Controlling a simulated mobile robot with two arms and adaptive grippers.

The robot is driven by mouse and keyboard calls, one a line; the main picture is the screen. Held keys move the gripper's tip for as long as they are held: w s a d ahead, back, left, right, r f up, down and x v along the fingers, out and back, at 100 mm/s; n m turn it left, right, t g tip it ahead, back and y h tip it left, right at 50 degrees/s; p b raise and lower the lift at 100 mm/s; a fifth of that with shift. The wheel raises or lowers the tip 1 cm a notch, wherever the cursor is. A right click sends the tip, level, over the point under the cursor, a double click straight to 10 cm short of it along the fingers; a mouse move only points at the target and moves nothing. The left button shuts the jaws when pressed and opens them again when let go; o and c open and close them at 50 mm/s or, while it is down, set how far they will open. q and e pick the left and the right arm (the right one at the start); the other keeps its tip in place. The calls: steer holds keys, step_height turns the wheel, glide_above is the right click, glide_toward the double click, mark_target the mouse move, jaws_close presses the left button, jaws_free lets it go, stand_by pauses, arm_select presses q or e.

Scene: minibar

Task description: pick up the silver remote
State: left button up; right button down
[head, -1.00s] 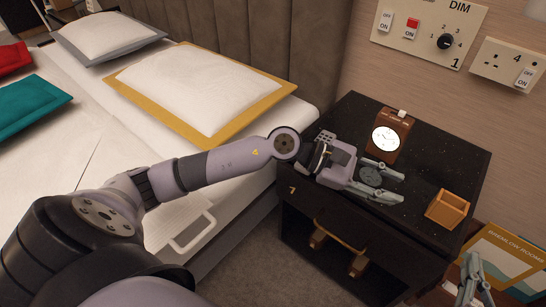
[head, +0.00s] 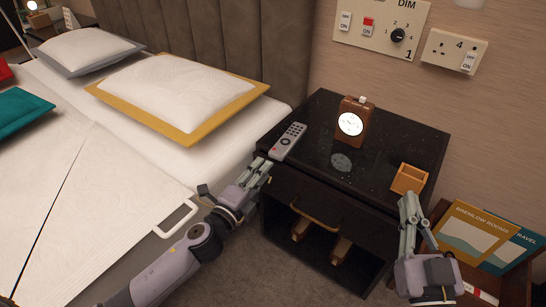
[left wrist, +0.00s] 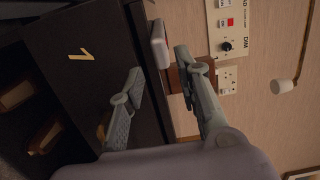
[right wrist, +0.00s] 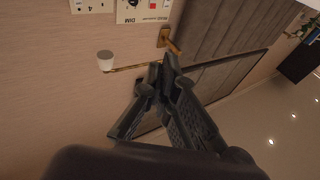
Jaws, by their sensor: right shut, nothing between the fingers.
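The silver remote (head: 288,141) lies on the left side of the black nightstand top, near its left edge, with its buttons facing up. Its pale end (left wrist: 159,45) juts up at the nightstand edge in the left wrist view, ahead of the fingers. My left gripper (head: 262,172) is open and empty just in front of the remote, by the nightstand's front left corner. Its two fingers are spread apart in the left wrist view (left wrist: 160,92). My right gripper (head: 411,205) is shut and empty, right of the nightstand's front; its fingertips meet in the right wrist view (right wrist: 163,75).
The bed (head: 110,180) stands left. Brochures (head: 480,235) stand at right. The nightstand top's middle is mostly clear.

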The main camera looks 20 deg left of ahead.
mark_target(274, 157)
arm_select(q)
steer(key=x, duration=0.4)
steer(key=shift+w+d+r, duration=0.1)
steer(key=shift+w, duration=0.3)
steer(key=shift+x, duration=0.8)
arm_select(e)
steer(key=shift+w+f+g, duration=0.1)
steer(key=shift+f+g, duration=0.2)
steer(key=shift+f, duration=0.2)
arm_select(q)
jaws_close()
